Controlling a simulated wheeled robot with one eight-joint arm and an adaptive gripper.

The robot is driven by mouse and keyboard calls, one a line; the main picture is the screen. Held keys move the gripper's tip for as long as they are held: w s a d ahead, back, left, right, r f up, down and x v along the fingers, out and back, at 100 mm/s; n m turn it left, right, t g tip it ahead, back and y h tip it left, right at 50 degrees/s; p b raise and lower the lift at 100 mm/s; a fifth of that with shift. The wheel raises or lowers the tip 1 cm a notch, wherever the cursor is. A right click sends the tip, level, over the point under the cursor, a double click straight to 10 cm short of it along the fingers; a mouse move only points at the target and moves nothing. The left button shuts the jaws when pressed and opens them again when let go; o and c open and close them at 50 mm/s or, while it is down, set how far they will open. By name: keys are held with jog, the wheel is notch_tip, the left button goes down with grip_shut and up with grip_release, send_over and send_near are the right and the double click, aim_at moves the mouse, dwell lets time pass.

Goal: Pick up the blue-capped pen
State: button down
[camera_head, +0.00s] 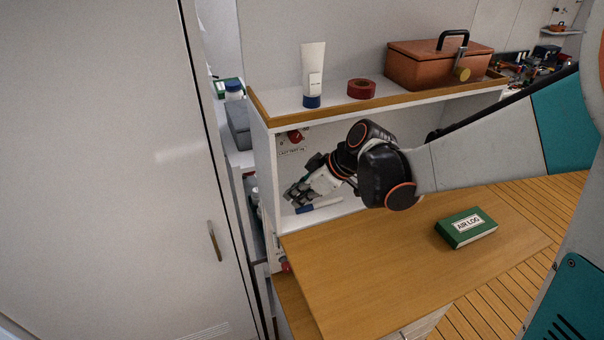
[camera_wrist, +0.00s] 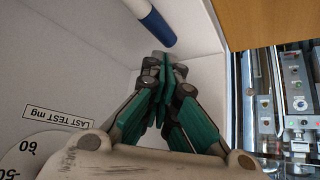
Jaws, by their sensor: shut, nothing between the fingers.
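The blue-capped pen (camera_head: 320,206) lies on the white floor of the shelf recess, its blue cap toward the left and its white body toward the right. In the wrist view the pen (camera_wrist: 153,22) shows at the top, with the blue cap end pointing at the fingertips. My gripper (camera_head: 292,197) is inside the recess, close to the cap end of the pen. In the wrist view my gripper (camera_wrist: 163,70) has its green-padded fingers together and empty. A small gap shows between the fingertips and the cap there. The exact height above the floor cannot be told.
The shelf top (camera_head: 278,118) above the recess holds a white tube (camera_head: 313,70), a red tape roll (camera_head: 361,89) and a brown toolbox (camera_head: 425,67). A green AIR LOG box (camera_head: 466,228) lies on the wooden worktop (camera_head: 370,270). A labelled gauge (camera_wrist: 45,150) is on the recess wall.

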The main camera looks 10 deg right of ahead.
aim_at(301, 210)
jog(key=shift+x, duration=1.2)
jog(key=shift+s, duration=0.1)
jog(key=s+d, duration=0.1)
jog(key=d, duration=0.1)
jog(key=s+d+b, duration=0.1)
jog(key=d, duration=0.1)
jog(key=shift+s+d, duration=0.15)
jog(key=shift+s, duration=0.05)
